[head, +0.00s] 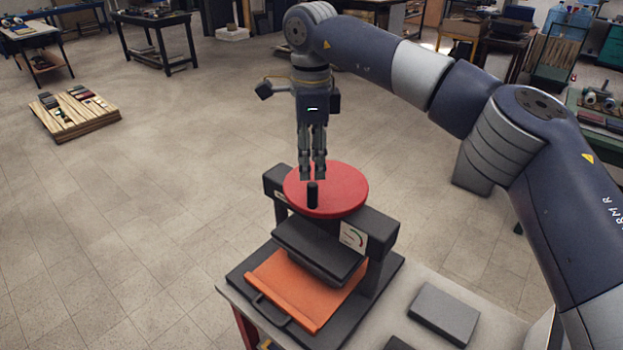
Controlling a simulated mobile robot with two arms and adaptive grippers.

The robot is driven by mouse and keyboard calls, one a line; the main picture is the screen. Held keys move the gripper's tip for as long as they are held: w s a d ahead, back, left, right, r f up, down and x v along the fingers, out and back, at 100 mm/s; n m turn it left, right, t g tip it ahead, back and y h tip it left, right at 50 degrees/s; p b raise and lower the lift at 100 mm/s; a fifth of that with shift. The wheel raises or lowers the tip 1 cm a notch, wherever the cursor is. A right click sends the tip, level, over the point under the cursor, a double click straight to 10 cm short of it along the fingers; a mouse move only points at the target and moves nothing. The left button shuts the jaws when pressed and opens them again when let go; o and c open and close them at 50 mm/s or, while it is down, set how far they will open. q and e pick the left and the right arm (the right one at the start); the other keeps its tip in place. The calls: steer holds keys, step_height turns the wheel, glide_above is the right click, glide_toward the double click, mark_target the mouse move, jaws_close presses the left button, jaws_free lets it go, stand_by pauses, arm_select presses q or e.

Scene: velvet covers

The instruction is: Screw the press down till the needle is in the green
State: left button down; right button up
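The press (378,240) stands on the near table, a dark frame with a red round wheel (345,186) on top. A black upright knob (313,195) sits on the wheel's near left part. The gauge (353,237) is on the frame's right front, with a green arc; its needle is too small to read. Below the wheel is a dark pressing plate (318,246), over an orange tray (300,292) with a dark handle. My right gripper (312,176) points down above the wheel, just behind the knob, fingers close together with nothing seen between them. My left gripper is not in view.
A grey block (444,313) lies on the table (427,284) right of the press, with a darker block partly cut off nearby. My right arm spans the upper right. The floor to the left is open, with a wooden pallet (75,112) farther off.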

step_height(320, 180, up, 4)
steer(key=shift+f, duration=0.2)
stand_by(0.9)
